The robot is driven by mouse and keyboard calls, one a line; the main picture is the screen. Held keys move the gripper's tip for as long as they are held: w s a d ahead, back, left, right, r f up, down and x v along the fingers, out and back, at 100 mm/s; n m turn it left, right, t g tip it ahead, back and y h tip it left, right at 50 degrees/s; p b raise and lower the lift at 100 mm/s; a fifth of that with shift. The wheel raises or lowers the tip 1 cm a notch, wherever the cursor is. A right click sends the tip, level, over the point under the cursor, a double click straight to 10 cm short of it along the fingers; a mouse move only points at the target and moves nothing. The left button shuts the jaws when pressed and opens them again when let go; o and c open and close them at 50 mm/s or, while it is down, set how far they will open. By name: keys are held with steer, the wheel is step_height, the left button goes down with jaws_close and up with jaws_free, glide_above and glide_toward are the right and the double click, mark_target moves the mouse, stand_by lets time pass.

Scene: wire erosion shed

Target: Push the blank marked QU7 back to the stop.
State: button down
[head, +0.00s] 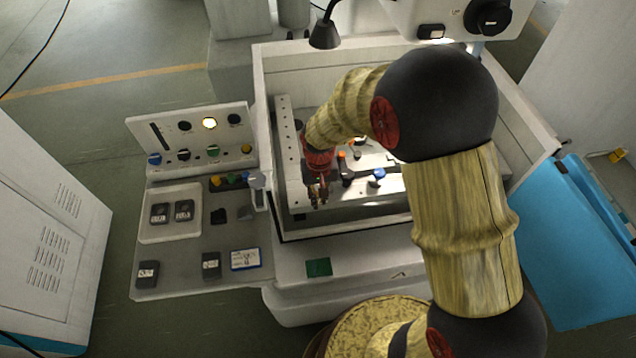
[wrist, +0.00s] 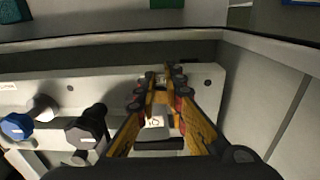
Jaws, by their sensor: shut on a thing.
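My gripper (head: 318,197) is inside the machine's work tank, low over the pale front rail (head: 386,185). In the wrist view my gripper (wrist: 160,82) has its yellow fingers closed on a small piece that they mostly hide. A white label (wrist: 153,121) with dark marks shows between the fingers; I cannot read it as QU7. A dark edge (wrist: 158,144) lies just below the label. The stop cannot be told apart in either view.
A blue knob (wrist: 17,126) and a black knob (wrist: 88,128) stand left of the fingers. The tank wall (wrist: 268,75) rises close on the right. Outside, a side table (head: 180,283) holds several dark labelled blocks and a blue-edged card (head: 245,259).

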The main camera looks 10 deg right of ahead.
steer(key=shift+w+r, duration=0.15)
steer(key=shift+w, duration=1.3)
steer(key=shift+s, duration=0.2)
steer(key=shift+s, duration=0.55)
step_height(320, 180, up, 7)
steer(key=p, duration=0.4)
steer(key=shift+p, duration=0.35)
